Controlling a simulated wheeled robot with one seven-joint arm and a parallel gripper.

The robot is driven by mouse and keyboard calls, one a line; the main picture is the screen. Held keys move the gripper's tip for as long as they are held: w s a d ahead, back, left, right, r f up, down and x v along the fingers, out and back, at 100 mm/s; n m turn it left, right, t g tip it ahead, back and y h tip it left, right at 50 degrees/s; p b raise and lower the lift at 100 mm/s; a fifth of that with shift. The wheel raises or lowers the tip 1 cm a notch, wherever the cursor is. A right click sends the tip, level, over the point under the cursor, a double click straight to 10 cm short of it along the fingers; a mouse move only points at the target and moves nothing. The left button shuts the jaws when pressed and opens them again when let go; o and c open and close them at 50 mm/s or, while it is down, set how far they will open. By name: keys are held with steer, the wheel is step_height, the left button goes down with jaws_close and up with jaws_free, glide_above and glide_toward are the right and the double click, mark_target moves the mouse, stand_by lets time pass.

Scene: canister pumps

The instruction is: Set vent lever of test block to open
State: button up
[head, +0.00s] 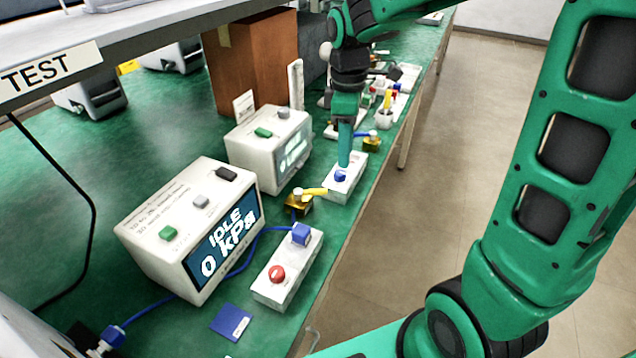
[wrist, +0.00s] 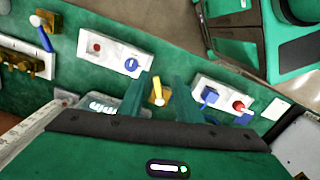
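A brass block (head: 297,205) with a yellow lever (head: 316,191) stands on the green bench beside the blue hose. I take it as the test block; its lever points right in the head view. In the wrist view the yellow lever (wrist: 157,88) appears in the gap between my fingers, with the block partly hidden below it. My gripper (head: 344,162) points down and is open and empty. In the head view its fingertips appear to the upper right of the lever, overlapping a white box; I see no contact. I cannot read open or closed marks.
A white box (head: 335,190) with a blue knob and another (head: 272,292) with a red button flank the block. A display unit (head: 165,220) reads "IDLE 0 kPa". A second brass block (head: 372,145) has a blue lever. The bench's front edge is close on the right.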

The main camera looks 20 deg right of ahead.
mark_target(320, 189)
steer(key=w+a+f+n, duration=0.2)
steer(key=w+a+n, duration=0.1)
steer(key=a, duration=0.2)
step_height(320, 189, down, 10)
steer(key=shift+w+r, duration=0.1)
stand_by(0.4)
jaws_close()
steer(key=shift+d, duration=0.1)
